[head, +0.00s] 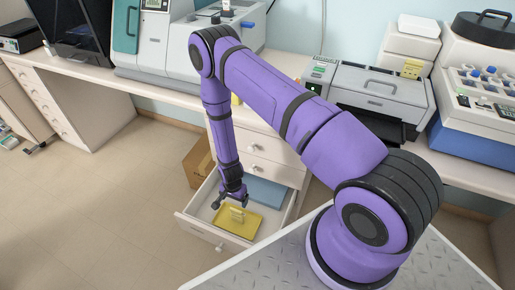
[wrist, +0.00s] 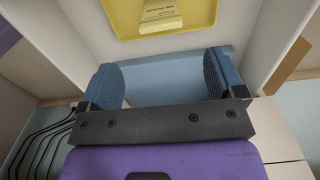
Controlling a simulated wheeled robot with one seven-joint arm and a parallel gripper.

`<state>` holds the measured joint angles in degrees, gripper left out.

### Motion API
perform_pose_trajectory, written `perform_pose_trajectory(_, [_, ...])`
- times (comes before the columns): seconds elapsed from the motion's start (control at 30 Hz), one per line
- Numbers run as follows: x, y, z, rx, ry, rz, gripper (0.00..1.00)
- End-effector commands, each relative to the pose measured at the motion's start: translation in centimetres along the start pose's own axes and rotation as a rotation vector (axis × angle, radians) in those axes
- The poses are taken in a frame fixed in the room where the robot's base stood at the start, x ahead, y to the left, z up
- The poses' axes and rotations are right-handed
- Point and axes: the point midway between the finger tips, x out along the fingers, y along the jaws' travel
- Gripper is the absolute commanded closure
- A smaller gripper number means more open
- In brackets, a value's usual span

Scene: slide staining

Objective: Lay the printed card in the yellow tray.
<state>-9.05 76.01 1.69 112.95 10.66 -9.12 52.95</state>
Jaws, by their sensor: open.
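The yellow tray (head: 247,230) lies in an open drawer; its near part also shows at the top of the wrist view (wrist: 112,17). A pale yellow card with printed text (wrist: 160,24) lies inside the tray, cut off by the top edge of the wrist view. In the head view the card (head: 237,214) is small and partly behind my gripper. My gripper (head: 230,198) points down over the drawer, near the tray. In the wrist view my gripper (wrist: 160,75) has its two blue fingers apart, with nothing between them. The card is clear of the fingers.
A blue tray or mat (head: 266,193) lies in the drawer behind the yellow tray. The drawer walls (head: 196,229) stand close around. A cardboard box (head: 198,160) is on the floor to the left. Above is a counter with lab machines, including a grey one (head: 380,95).

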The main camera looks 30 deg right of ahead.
Motion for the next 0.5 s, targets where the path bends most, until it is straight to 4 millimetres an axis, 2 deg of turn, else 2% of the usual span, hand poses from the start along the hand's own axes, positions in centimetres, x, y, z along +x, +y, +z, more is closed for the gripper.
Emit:
perform_pose_trajectory(0.17, [-0.6,-0.3,-0.2,-0.005,0.001,-0.004,0.11])
perform_pose_trajectory(0.27, [-2.6,-1.4,-0.9,-0.023,0.005,-0.018,0.11])
perform_pose_trajectory(0.37, [-6.3,-3.0,-1.9,-0.057,0.01,-0.039,0.11])
perform_pose_trajectory(0.5, [-12.6,-4.9,-3.4,-0.119,0.019,-0.07,0.11])
